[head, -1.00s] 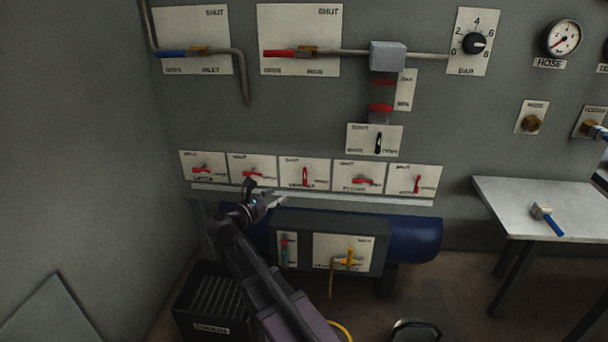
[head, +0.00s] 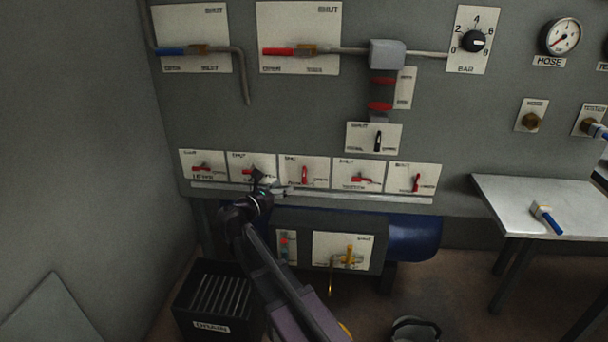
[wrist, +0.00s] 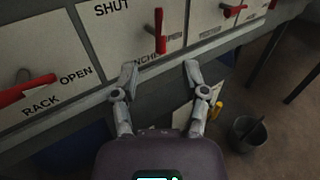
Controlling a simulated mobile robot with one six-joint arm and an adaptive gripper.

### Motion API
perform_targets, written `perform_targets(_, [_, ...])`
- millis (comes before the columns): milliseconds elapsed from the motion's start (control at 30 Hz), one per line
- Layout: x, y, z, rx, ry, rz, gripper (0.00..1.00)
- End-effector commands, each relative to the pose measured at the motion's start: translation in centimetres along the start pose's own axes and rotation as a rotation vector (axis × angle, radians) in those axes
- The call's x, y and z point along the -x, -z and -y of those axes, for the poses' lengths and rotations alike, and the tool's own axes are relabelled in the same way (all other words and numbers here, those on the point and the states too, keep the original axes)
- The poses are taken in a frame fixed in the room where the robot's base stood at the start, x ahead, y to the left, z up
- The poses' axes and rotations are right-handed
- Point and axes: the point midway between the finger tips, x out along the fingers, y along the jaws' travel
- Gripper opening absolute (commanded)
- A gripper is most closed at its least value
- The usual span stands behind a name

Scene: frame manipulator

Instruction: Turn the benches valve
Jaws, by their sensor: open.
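The benches valve (head: 305,175) is a red lever on a white plate, third from the left in the row of small plates. Its lever stands vertical in the head view. The wrist view shows the benches valve (wrist: 159,32) ahead, its label partly covered by the lever. My gripper (head: 274,187) is at the lower edge of the second plate, left of the benches lever. In the wrist view my gripper (wrist: 160,72) has its two fingers apart with nothing between them. The lever lies beyond the gap, and I see no contact.
The rack valve (wrist: 25,90), with its red lever across, is on the neighbouring plate at left. A pale ledge (head: 360,196) runs below the plates. A drain bin (head: 205,328) stands below on the floor. A table (head: 500,200) with a blue-handled part is at right.

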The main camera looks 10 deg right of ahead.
Motion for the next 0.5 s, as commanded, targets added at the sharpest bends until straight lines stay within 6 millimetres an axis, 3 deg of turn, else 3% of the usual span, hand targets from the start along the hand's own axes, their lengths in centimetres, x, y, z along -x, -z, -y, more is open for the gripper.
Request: perform_targets(500, [-7.5,0.0,-0.1,0.0,0.001,0.0,0.58])
